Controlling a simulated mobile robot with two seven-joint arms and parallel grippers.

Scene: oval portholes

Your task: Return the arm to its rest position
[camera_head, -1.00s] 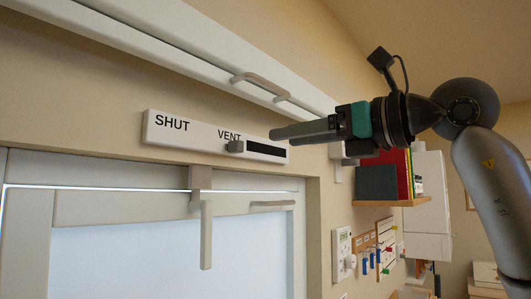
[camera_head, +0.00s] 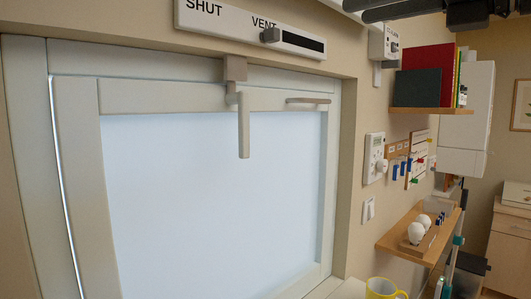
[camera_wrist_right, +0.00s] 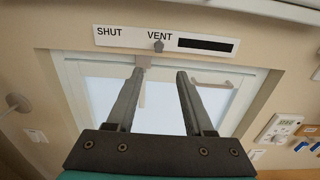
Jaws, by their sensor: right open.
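My right gripper (camera_head: 368,11) shows only partly at the top right edge of the head view; most of its arm is out of frame. In the right wrist view its two fingers (camera_wrist_right: 160,74) are apart with nothing between them. The gripper is clear of the white vent strip (camera_head: 225,20), marked SHUT and VENT, which also shows in the wrist view (camera_wrist_right: 120,37). The strip's grey slider knob (camera_head: 270,35) sits by the word VENT, at the left end of the dark slot. My left gripper is not in view.
Below the strip is a pale window (camera_head: 200,180) with a hanging grey handle (camera_head: 243,125). To the right are a shelf with books (camera_head: 428,75), a thermostat (camera_head: 375,157), a key board and a lower wooden shelf (camera_head: 400,240). A yellow mug (camera_head: 382,288) stands at the bottom.

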